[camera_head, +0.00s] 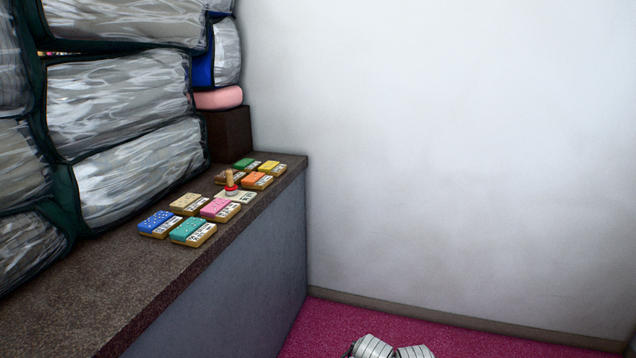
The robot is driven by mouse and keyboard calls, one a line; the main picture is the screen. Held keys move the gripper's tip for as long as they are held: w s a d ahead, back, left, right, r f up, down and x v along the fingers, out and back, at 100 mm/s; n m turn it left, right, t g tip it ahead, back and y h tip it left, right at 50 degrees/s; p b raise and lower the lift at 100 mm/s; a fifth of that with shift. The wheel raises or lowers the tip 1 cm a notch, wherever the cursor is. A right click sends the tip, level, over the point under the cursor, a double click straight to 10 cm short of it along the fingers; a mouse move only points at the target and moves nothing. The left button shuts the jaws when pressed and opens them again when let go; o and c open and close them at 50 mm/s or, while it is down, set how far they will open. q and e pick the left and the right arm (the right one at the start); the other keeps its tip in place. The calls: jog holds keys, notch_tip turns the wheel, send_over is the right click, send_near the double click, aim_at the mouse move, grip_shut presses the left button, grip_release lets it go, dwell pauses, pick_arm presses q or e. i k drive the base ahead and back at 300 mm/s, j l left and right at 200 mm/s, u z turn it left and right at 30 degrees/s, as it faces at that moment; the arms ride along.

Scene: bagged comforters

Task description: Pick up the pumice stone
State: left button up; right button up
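Several small coloured blocks with printed white labels lie on the dark speckled ledge (140,283). Near ones are a blue block (156,222), a teal block (189,230), a beige block (186,202) and a pink block (217,208). Farther back are an orange block (256,179), a yellow block (270,167), a green block (245,163) and a brown block (225,178). A small red and white piece with a wooden handle (230,183) stands among them. I cannot tell which is the pumice stone. Neither gripper is recognisable in view.
Bagged comforters (120,110) are stacked on the left of the ledge. A pink roll (218,98) lies on a dark brown box (229,133). A white wall (450,150) closes the back. Ribbed pale shapes, unclear, show at the bottom edge above the magenta carpet (480,341).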

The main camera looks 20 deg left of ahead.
aim_at(231, 189)
jog(key=i+l+u, duration=0.1)
jog(key=i+u, duration=0.3)
jog(key=i+l+u, duration=0.2)
jog(key=i+u, duration=0.15)
jog(key=i+l+u, duration=0.4)
jog(key=i+j, duration=0.05)
jog(key=i, duration=0.05)
